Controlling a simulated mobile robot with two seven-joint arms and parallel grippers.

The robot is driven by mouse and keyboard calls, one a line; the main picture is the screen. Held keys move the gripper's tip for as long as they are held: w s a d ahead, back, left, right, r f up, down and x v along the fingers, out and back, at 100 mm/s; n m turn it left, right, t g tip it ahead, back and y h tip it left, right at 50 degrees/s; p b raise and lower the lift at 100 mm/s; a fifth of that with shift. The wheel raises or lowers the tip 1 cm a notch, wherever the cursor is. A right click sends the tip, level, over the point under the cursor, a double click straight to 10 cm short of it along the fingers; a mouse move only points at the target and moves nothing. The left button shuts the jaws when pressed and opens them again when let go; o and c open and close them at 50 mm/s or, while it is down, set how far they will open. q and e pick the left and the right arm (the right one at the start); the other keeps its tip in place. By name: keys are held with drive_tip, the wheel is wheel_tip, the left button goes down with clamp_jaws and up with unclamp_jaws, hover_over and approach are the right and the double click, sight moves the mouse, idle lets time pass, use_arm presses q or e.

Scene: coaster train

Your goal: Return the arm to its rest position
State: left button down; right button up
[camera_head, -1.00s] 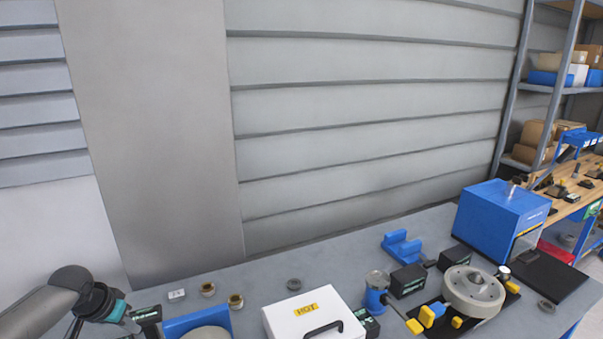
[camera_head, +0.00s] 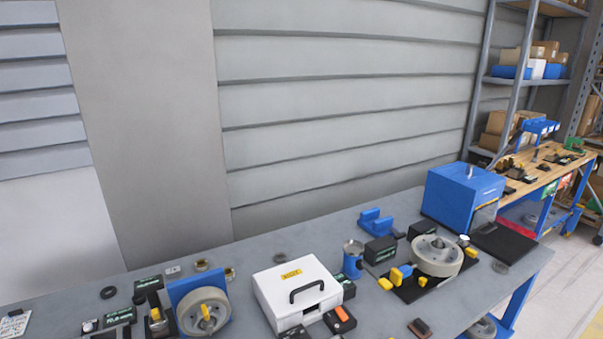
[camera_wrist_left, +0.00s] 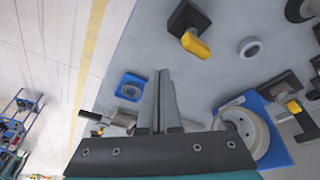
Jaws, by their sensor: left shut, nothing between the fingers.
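My left gripper (camera_wrist_left: 161,76) shows only in the left wrist view, with its two fingers pressed together and nothing between them. It is above the grey bench (camera_wrist_left: 215,85), apart from the objects in sight. In the head view no arm of mine is visible. My right gripper is in neither view.
On the bench stand a wheel in a blue holder (camera_head: 202,311), a white case (camera_head: 297,290), a blue box (camera_head: 463,203) and a grey wheel on a black plate (camera_head: 436,256). In the wrist view, a yellow-handled piece (camera_wrist_left: 195,45) lies beyond the fingers; open floor (camera_wrist_left: 45,45) is at left.

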use_arm(q)
drive_tip(key=s+d+r+n+y, duration=0.1)
drive_tip(key=s+r, duration=0.2)
drive_tip(key=s, duration=0.4)
drive_tip(key=s+d+r+n+y, duration=0.15)
drive_tip(key=s+r, duration=0.25)
drive_tip(key=s, duration=0.4)
wheel_tip(320, 180, down, 34)
drive_tip(key=s+g+b, duration=0.1)
drive_tip(key=s+b, duration=0.1)
drive_tip(key=b, duration=0.9)
drive_tip(key=s+a+f+b, duration=0.1)
drive_tip(key=s+f+b, duration=0.3)
drive_tip(key=s+f, duration=0.3)
drive_tip(key=s+a+f+g+b, duration=0.1)
drive_tip(key=s+f+b, duration=0.4)
drive_tip(key=f, duration=1)
drive_tip(key=s, duration=0.2)
drive_tip(key=shift+s+a+f+h, duration=0.2)
drive_tip(key=shift+s+a+h, duration=0.05)
drive_tip(key=shift+s+h, duration=0.1)
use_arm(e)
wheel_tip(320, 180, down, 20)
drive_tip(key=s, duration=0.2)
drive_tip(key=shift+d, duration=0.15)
